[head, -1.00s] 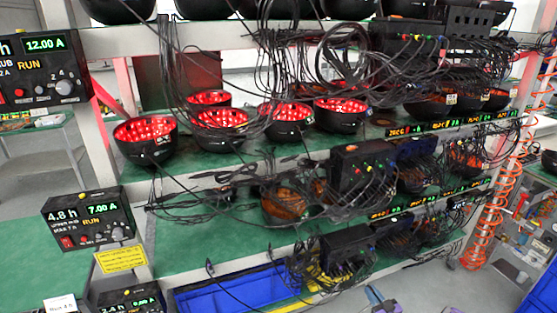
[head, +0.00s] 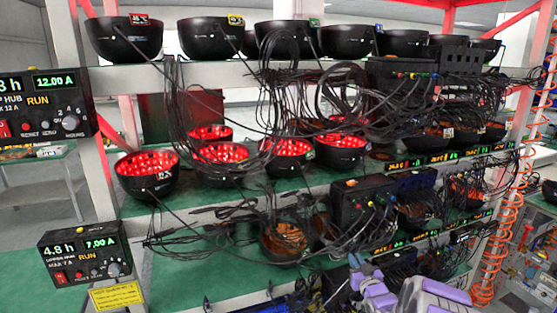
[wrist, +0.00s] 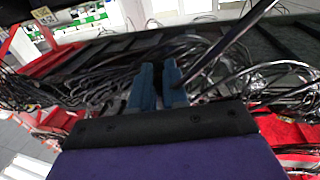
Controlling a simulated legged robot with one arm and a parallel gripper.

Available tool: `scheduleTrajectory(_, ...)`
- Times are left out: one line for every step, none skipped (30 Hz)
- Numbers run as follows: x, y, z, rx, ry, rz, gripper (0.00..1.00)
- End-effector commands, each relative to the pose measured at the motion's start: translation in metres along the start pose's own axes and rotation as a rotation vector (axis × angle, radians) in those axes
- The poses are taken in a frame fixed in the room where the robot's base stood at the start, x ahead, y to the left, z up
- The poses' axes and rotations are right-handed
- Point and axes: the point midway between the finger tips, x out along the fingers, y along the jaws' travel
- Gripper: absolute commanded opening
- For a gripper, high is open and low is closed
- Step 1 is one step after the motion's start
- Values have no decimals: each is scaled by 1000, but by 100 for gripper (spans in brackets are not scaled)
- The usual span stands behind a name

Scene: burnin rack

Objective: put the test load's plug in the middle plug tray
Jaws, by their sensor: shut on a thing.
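My gripper (head: 362,268), blue-fingered with a purple arm behind it, shows at the bottom of the head view, in front of the lower shelf's cables. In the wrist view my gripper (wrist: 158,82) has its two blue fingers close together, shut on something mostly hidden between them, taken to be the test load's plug. A dark cable or rod (wrist: 228,40) slants from beside the right finger to the upper right; I cannot tell whether it is joined to the plug. I cannot make out the middle plug tray.
The rack holds black bowls (head: 146,176), several glowing red, and dense loose black cables (head: 215,215) that hang before the shelves. A black box (head: 362,200) stands among them. A timer unit (head: 85,254) is at left, an orange coiled hose (head: 496,235) at right.

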Motion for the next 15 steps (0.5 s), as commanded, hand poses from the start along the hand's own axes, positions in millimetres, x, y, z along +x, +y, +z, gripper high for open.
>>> scheduleTrajectory(4, -10, -18, -2, 5, 5, 0)
scheduleTrajectory(5, -15, -27, -2, 5, 12, 0)
scheduleTrajectory(6, -21, -37, -1, 2, 20, 0)
scheduleTrajectory(7, -26, -45, 0, 0, 25, 0)
scheduleTrajectory(8, -30, -53, 0, 1, 31, 0)
scheduleTrajectory(8, -36, -66, -1, 4, 39, 0)
scheduleTrajectory(9, -41, -74, -1, 4, 44, 0)
scheduleTrajectory(8, -46, -82, 0, 4, 50, 0)
scheduleTrajectory(8, -52, -93, 0, 5, 58, 0)
scheduleTrajectory(7, -57, -101, -1, 5, 64, 0)
scheduleTrajectory(6, -62, -108, -1, 2, 69, 0)
scheduleTrajectory(4, -69, -117, 0, 1, 75, 0)
scheduleTrajectory(3, -74, -126, 1, 2, 80, 0)
scheduleTrajectory(1, -79, -133, 1, 2, 86, 0)
scheduleTrajectory(-2, -86, -142, 1, 2, 92, 0)
